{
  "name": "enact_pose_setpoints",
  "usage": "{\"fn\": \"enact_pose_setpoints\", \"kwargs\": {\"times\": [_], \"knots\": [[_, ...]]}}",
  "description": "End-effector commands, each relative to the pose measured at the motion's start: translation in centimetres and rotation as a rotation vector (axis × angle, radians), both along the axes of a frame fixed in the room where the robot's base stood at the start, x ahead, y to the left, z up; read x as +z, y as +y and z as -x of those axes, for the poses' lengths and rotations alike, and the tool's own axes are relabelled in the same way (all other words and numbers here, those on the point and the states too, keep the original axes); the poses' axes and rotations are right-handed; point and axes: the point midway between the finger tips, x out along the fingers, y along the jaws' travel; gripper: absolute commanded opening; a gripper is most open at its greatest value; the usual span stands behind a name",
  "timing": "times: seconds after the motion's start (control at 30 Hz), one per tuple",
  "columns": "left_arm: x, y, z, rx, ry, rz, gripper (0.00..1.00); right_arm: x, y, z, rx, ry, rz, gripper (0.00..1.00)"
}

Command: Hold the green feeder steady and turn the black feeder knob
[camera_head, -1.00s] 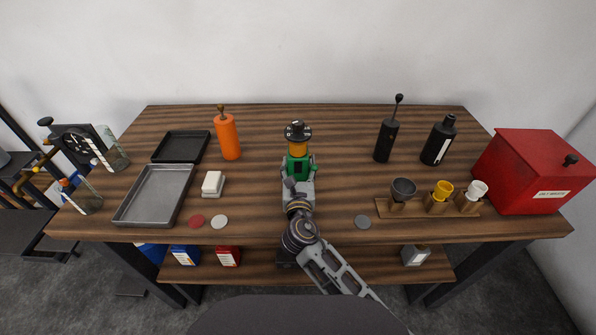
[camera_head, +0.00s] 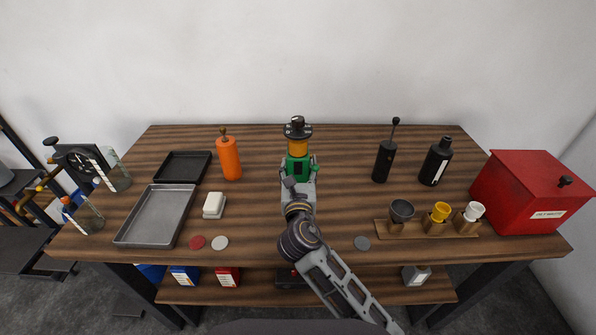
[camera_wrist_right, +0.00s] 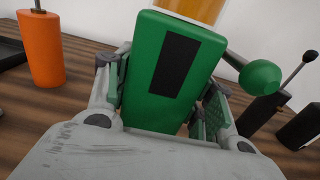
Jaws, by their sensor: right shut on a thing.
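The green feeder (camera_head: 298,168) stands upright near the middle of the table, with an amber section and a black knob (camera_head: 297,129) on top. My right gripper (camera_head: 299,177) reaches it from the front and is shut on its green body. In the right wrist view the green body (camera_wrist_right: 165,75), with a dark panel on its face, sits between the two fingers. A green ball-ended lever (camera_wrist_right: 259,77) sticks out to the right there. The black knob is outside the wrist view, and nothing touches it in the head view. My left gripper is not in view.
An orange bottle (camera_head: 229,158) stands left of the feeder, and black bottles (camera_head: 384,160) stand to the right. Trays (camera_head: 156,216) lie at the left. A wooden cup rack (camera_head: 465,229) and a red box (camera_head: 527,190) are at the right. The table around the feeder is clear.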

Motion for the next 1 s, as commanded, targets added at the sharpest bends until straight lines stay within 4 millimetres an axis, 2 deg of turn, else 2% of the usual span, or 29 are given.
{"fn": "enact_pose_setpoints", "kwargs": {"times": [0.37, 1.0], "knots": [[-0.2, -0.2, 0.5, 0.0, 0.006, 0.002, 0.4, -0.1, 0.0, 0.0, 0.0, -0.004, -0.001, 0.05], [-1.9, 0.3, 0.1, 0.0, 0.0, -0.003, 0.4, -3.6, 0.0, 0.0, 0.001, -0.004, -0.001, 0.05]]}}
